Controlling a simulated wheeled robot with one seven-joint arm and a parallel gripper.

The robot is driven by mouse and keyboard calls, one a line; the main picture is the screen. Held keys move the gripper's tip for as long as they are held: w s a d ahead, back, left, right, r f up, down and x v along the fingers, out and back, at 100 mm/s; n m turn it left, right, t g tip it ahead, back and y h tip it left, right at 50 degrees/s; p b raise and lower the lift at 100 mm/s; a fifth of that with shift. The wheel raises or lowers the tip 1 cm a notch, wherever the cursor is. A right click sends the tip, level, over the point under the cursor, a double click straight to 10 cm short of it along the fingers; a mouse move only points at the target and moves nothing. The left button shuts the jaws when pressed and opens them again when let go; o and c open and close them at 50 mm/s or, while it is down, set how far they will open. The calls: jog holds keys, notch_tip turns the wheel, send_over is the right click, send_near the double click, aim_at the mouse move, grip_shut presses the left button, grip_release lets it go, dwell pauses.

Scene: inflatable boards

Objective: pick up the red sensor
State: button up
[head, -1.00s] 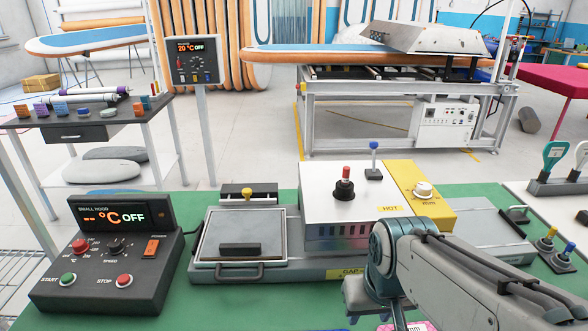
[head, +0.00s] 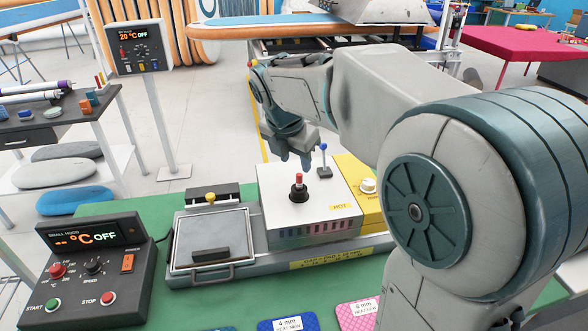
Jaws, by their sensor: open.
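The red sensor (head: 298,179) is a small red-topped peg standing upright in a black round holder (head: 298,193) on top of the white box (head: 275,212) marked HOT. A similar blue-topped sensor (head: 323,148) stands in a small black holder just behind it to the right. My gripper (head: 294,160) points down, seemingly above and behind the red sensor, apart from it. Its jaws are open and appear empty; the fingertips are small and partly blurred together. The red sensor is in plain view.
A yellow block with a white knob (head: 367,186) adjoins the white box. A framed tray (head: 210,243) lies to its left, beside a black control panel (head: 90,270). Blue (head: 288,324) and pink (head: 357,316) pads lie on the green table at the front. My arm covers the right side.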

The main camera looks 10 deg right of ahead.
aim_at(299, 175)
jog(key=w+f+n, duration=0.1)
jog(key=f, duration=0.1)
jog(key=w+d+f, duration=0.1)
jog(key=w+f, duration=0.1)
jog(key=w+f+n+p, duration=0.1)
jog(key=f, duration=0.1)
jog(key=shift+w+d+n, duration=0.2)
jog(key=shift+w+n, duration=0.1)
jog(key=shift+p+x, duration=0.7)
jog(key=shift+x, duration=2)
jog(key=shift+w+d, duration=0.1)
jog(key=shift+w, duration=0.05)
jog(key=shift+r, duration=0.1)
grip_shut()
